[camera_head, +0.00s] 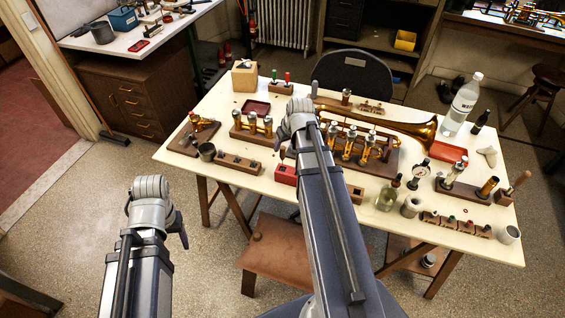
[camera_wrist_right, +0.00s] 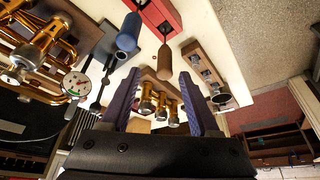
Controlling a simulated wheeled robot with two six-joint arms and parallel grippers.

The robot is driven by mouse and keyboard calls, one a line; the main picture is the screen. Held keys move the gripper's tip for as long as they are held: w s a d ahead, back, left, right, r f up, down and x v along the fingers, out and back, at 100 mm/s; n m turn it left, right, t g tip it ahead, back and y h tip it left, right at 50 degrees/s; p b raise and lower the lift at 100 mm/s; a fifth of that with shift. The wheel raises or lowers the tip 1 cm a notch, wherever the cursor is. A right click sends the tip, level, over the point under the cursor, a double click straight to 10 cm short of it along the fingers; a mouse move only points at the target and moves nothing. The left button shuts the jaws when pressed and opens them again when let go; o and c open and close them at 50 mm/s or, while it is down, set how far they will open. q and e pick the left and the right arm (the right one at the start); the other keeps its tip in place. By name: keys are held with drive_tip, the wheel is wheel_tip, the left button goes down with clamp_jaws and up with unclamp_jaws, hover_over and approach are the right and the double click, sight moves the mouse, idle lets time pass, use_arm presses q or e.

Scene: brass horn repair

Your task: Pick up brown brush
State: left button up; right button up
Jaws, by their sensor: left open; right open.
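A brown brush-like handle (camera_wrist_right: 165,60) stands on a thin shaft from a red block (camera_wrist_right: 160,14) in the right wrist view, with a blue handle (camera_wrist_right: 127,36) to its left. In the head view the red block (camera_head: 284,174) is partly covered by my right arm, and I cannot make out the brown handle there. My right gripper (camera_wrist_right: 157,88) is open and empty; its two fingers point toward the table, with the brown handle between and beyond them. My left gripper (camera_head: 181,232) is at the lower left of the head view, off the table; its fingers are mostly hidden.
The cream table (camera_head: 215,190) holds a brass horn (camera_head: 405,128), valve blocks (camera_head: 252,125), a wooden block (camera_head: 240,163), a metal cup (camera_head: 207,152), a dial gauge (camera_head: 420,170) and a glass bottle (camera_head: 388,193). A water bottle (camera_head: 462,103) stands at the right. A brown stool (camera_head: 280,250) is in front.

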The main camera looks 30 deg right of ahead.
sight(281, 151)
drive_tip(key=shift+a+b+x, duration=0.15)
drive_tip(key=shift+b+x, duration=1.05)
drive_tip(key=shift+x, duration=0.25)
drive_tip(key=shift+a+b+x, duration=0.15)
drive_tip(key=shift+b+x, duration=1.05)
drive_tip(key=shift+x, duration=0.25)
drive_tip(key=shift+r, duration=0.1)
drive_tip(key=shift+c, duration=0.4)
clamp_jaws()
